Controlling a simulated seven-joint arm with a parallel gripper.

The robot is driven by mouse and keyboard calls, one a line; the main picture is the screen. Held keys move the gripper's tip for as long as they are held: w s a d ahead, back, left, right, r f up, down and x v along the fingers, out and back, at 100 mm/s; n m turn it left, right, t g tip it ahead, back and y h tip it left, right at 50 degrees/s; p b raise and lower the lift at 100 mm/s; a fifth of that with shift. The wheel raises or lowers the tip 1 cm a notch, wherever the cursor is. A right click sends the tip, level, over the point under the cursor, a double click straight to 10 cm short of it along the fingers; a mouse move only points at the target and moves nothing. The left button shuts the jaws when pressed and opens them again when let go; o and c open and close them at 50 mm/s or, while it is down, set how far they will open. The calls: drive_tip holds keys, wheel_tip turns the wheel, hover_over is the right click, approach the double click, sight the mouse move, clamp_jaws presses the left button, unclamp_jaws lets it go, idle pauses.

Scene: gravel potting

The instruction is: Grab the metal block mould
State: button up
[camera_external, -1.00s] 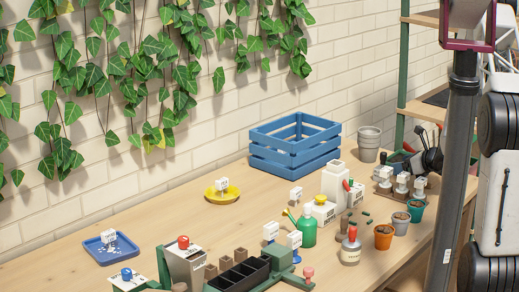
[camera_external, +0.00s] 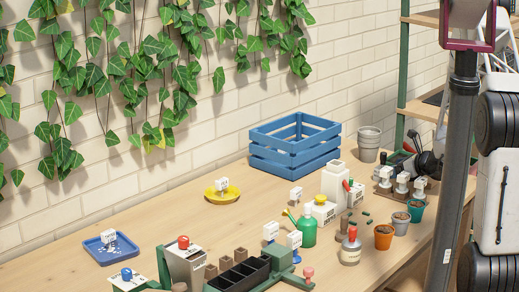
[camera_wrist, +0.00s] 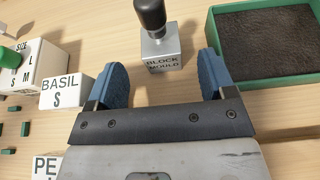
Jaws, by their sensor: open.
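In the wrist view the metal block mould (camera_wrist: 162,60), a small silver block labelled "BLOCK MOULD" with a black upright handle, stands on the wooden table. My gripper (camera_wrist: 162,78) is open, with its two blue fingers to the left and right of the mould's near side. Both fingers are apart from it and nothing is between the pads but table and the mould's front area. In the external view, the mould and my gripper are too small and cluttered, at the right by the dark shapes, to make out clearly.
A green tray of dark soil (camera_wrist: 265,45) lies close to the right finger. A white "BASIL S" label block (camera_wrist: 65,92) stands by the left finger, with a white size block (camera_wrist: 38,66) beyond. The blue crate (camera_external: 295,145) stands farther back.

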sight(385, 153)
drive_tip(key=shift+w+a, duration=0.1)
drive_tip(key=shift+x, duration=2.5)
drive_tip(key=shift+c, duration=0.2)
drive_tip(key=c, duration=1.1)
drive_tip(key=shift+o, duration=0.2)
drive_tip(key=shift+r, duration=5)
